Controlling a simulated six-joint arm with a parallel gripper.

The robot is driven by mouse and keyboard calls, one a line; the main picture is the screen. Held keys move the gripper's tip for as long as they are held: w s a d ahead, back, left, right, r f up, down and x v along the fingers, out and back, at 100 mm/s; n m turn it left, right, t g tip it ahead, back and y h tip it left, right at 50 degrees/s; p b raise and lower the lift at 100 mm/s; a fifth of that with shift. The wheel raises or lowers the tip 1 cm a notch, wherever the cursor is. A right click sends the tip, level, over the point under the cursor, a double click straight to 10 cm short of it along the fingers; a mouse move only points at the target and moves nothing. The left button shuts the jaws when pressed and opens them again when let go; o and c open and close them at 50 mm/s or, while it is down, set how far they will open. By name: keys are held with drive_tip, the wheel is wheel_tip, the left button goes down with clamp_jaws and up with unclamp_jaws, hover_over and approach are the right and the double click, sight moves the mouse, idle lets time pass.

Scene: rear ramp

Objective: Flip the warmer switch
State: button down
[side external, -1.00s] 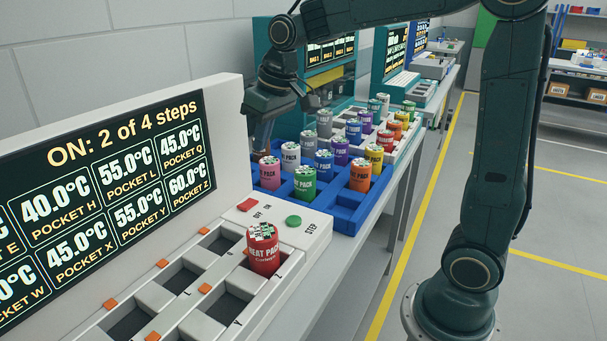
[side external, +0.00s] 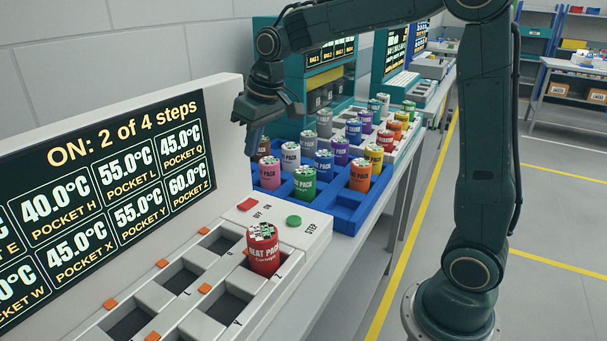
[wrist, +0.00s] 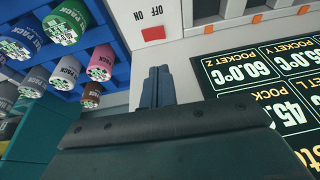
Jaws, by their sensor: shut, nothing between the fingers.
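The warmer (side external: 228,88) is a white unit with a tilted display reading "ON: 2 of 4 steps". Its red switch (side external: 248,204) sits at the panel's far end beside the labels OFF and ON. The red switch (wrist: 153,34) also shows in the wrist view, above the fingertips and apart from them. My gripper (side external: 252,140) is shut and empty, pointing down above the far end of the warmer, behind the switch. In the wrist view my gripper's closed fingers (wrist: 157,75) lie over the white panel.
A green STEP button (side external: 293,221) is right of the switch. A red heat pack (side external: 263,255) stands in a warmer pocket; other visible pockets are empty. A blue crate (side external: 345,215) with several coloured heat packs stands just beyond the warmer.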

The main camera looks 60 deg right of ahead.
approach(244, 206)
drive_tip(key=x, duration=0.5)
drive_tip(key=shift+w+d, duration=0.1)
drive_tip(key=shift+w, duration=0.35)
drive_tip(key=shift+f, duration=0.7)
drive_tip(key=shift+f, duration=0.3)
drive_tip(key=shift+d+r, duration=0.25)
drive_tip(key=shift+d, duration=0.35)
drive_tip(key=shift+r, duration=0.1)
